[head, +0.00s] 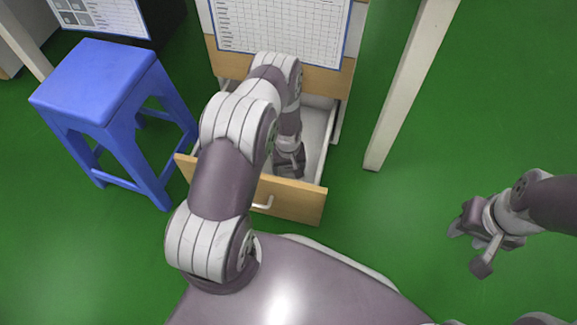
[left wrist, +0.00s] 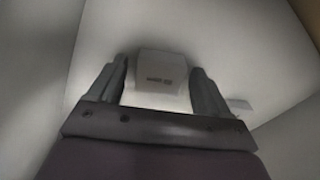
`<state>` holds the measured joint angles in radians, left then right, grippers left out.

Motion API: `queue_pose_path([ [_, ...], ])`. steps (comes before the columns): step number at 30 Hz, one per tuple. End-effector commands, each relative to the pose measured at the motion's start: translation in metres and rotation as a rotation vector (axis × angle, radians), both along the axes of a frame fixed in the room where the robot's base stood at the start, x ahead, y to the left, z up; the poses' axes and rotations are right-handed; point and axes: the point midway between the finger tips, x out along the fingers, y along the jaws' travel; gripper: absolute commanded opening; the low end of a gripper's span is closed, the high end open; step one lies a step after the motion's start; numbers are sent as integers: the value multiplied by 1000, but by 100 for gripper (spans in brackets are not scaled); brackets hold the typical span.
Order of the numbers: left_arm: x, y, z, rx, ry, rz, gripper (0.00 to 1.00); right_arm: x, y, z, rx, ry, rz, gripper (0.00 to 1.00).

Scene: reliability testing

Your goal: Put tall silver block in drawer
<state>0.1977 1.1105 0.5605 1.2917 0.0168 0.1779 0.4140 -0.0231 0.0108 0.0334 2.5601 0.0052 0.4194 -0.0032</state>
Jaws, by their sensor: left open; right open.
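The drawer (head: 300,203) is pulled open, its wooden front panel and white handle facing me. My left gripper (head: 288,165) reaches down inside it. In the left wrist view a silver-grey block (left wrist: 163,68) with a small dark mark lies on the pale drawer floor. It shows between the two spread fingers of my left gripper (left wrist: 158,74), which are open with gaps at both sides. The block is hidden in the head view. My right gripper (head: 470,247) is open and empty over the green floor at the right.
A blue stool (head: 100,80) stands left of the drawer. A white post (head: 408,90) stands to its right. A small pale item (left wrist: 240,105) shows beside the right finger in the left wrist view. The green floor at right is clear.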

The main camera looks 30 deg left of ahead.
Motion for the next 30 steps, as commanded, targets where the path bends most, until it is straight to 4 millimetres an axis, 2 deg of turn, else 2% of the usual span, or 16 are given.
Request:
queue_pose_path([
  [6,1,0,62,1,-4,0,78,0,0,44,0,0,0,43],
  [9,1,0,87,0,-2,0,78,0,0,60,0,-1,0,43],
  [12,0,0,106,0,-1,0,78,0,0,71,0,0,0,43],
  [17,2,0,126,1,-4,-9,78,0,0,77,0,0,0,43],
  [19,9,-6,160,4,-19,-57,78,0,0,78,0,0,0,43],
  [20,11,-11,183,6,-28,-94,78,0,0,77,0,0,0,43],
  [21,10,-20,220,9,-43,-155,78,0,0,77,0,0,0,43],
  [23,-2,-35,279,15,-64,-262,78,0,0,76,0,0,0,43],
  [24,-18,-46,314,19,-75,-334,78,0,0,76,0,0,0,43],
  [26,-47,-59,358,25,-92,-434,78,0,0,76,0,0,0,43],
  [27,-68,-66,379,28,-99,-492,78,0,0,76,0,0,0,43],
  [30,-111,-76,409,36,-115,-598,78,0,0,75,0,0,0,43],
])
